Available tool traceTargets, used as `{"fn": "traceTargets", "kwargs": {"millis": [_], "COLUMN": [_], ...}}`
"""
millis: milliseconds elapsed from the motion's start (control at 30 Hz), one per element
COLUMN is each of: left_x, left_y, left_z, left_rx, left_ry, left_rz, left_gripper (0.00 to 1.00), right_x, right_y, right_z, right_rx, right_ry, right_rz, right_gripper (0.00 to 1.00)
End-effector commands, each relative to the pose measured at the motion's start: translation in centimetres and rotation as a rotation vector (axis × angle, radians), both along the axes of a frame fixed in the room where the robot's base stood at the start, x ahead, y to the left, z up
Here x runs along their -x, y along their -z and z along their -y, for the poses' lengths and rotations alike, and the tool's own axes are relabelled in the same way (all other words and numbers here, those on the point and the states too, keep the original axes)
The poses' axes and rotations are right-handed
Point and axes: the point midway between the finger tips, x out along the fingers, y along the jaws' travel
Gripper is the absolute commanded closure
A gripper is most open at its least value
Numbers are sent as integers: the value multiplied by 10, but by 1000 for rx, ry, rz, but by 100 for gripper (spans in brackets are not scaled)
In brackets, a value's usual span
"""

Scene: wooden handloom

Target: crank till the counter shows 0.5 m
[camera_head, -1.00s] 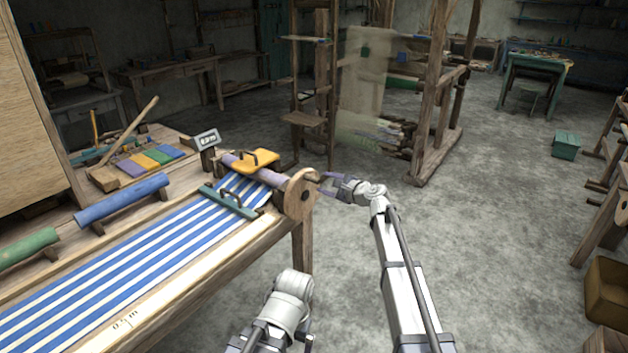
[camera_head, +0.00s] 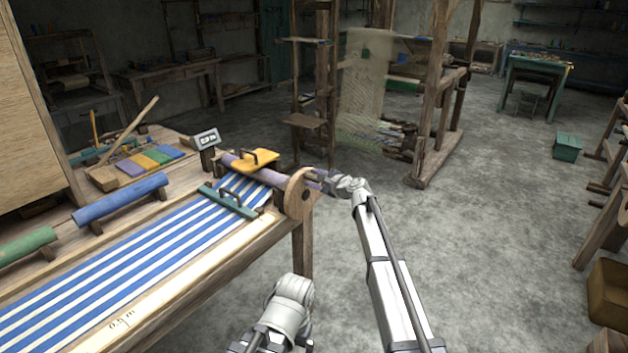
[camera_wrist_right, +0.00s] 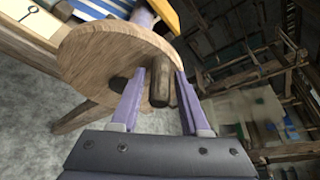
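The wooden crank wheel (camera_head: 299,194) stands upright at the right end of the cloth roller (camera_head: 265,174) on the bench. Its short dark handle (camera_wrist_right: 160,84) sticks out between the purple fingers of my right gripper (camera_head: 319,180) in the right wrist view. My left gripper is out of view; only part of that arm shows at the bottom.
Blue-and-white striped cloth (camera_head: 150,262) runs along the bench to the roller. A teal bar with a handle (camera_head: 229,203) lies across it, and a yellow handled piece (camera_head: 250,160) sits by the roller.

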Motion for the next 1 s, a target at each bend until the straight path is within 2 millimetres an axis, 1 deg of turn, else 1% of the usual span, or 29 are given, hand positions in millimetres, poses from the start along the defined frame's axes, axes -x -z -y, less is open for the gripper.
{"fn": "traceTargets", "kwargs": {"millis": [33, 300, 367, 400, 1000], "left_x": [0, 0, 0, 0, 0], "left_y": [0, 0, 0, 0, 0], "left_z": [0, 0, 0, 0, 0], "left_rx": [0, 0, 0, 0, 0], "left_ry": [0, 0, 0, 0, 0], "left_rz": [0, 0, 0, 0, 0], "left_gripper": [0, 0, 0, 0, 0], "right_x": [0, 0, 0, 0, 0], "right_y": [0, 0, 0, 0, 0], "right_z": [0, 0, 0, 0, 0], "right_rx": [0, 0, 0, 0, 0], "right_ry": [0, 0, -1, -1, -1], "right_rz": [0, 0, -1, -1, -1], "right_gripper": [61, 92, 98, 100, 100]}}
